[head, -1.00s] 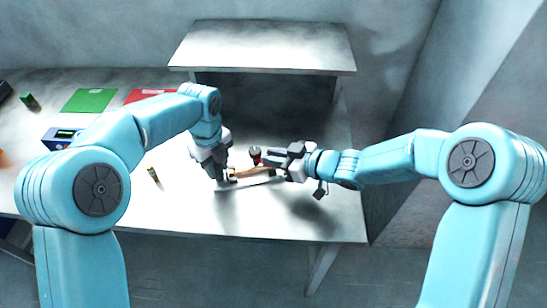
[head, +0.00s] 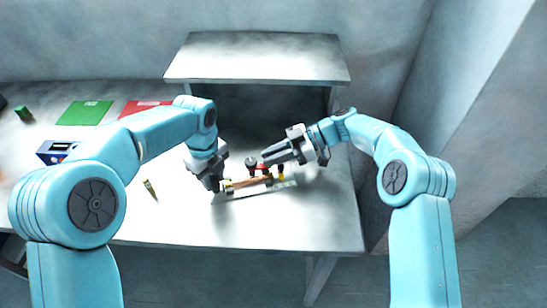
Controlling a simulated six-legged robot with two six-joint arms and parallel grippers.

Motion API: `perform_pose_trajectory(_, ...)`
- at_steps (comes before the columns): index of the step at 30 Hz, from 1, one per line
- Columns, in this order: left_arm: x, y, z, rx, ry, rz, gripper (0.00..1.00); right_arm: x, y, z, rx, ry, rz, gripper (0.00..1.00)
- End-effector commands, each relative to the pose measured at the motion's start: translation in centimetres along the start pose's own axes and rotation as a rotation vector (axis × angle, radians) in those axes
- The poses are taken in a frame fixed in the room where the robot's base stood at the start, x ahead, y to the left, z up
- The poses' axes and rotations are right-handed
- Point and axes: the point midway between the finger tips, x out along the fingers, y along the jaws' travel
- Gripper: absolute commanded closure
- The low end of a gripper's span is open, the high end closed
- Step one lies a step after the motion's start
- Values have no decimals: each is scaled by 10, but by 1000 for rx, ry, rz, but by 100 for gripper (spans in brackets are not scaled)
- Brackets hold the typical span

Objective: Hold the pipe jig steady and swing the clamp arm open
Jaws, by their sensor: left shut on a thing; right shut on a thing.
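The pipe jig (head: 287,185) is a pale flat plate on the table, with a copper-coloured pipe (head: 247,183) lying along it. My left gripper (head: 224,187) is low at the jig's left end and shut on it; its fingertips are small and partly hidden. The clamp arm (head: 262,168) shows as a small red part above the pipe, with a dark round knob beside it. My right gripper (head: 266,159) reaches in from the right, above the jig, and is shut on the clamp arm. The exact contact is too small to see. A yellow part (head: 281,174) stands near the jig's right end.
A raised shelf (head: 255,70) stands behind the jig. Green (head: 84,113) and red (head: 146,108) mats, a blue box (head: 57,151) and a small green block (head: 23,114) are at left. A small yellow-and-dark item (head: 150,189) lies left of the jig. The table's front right is clear.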

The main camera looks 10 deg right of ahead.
Motion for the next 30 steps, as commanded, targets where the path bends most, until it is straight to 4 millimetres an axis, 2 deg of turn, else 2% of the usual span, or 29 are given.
perform_pose_trajectory(20,0,-1,0,-2,0,-1,100,1,1,-2,-22,2,-53,100)
perform_pose_trajectory(21,0,-1,0,-2,0,-1,100,1,1,-2,-22,2,-54,72)
perform_pose_trajectory(23,0,-1,0,-2,0,-2,100,1,1,-2,-21,2,-53,56)
perform_pose_trajectory(30,0,0,0,-1,1,-1,100,0,2,-1,-20,0,-51,56)
